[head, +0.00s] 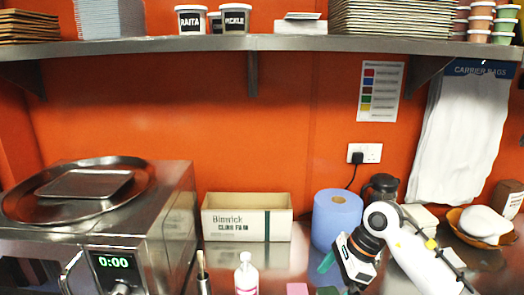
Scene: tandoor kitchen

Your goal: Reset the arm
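My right arm (415,255) comes in from the lower right and bends over at its white and black wrist joint. My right gripper (338,264) points down and left, in front of the blue paper roll (337,215). A teal piece shows at its left side. The fingertips are not clear enough to tell whether it is open or shut, or whether it holds anything. My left arm and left gripper are not in view.
A steel oven (130,240) with a round tray (25,205) on top stands at left. A cardboard box (247,218), a white bottle (246,275) and a dark jug (381,187) stand on the counter. A bowl (480,238) is at right. A loaded shelf (280,43) runs above.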

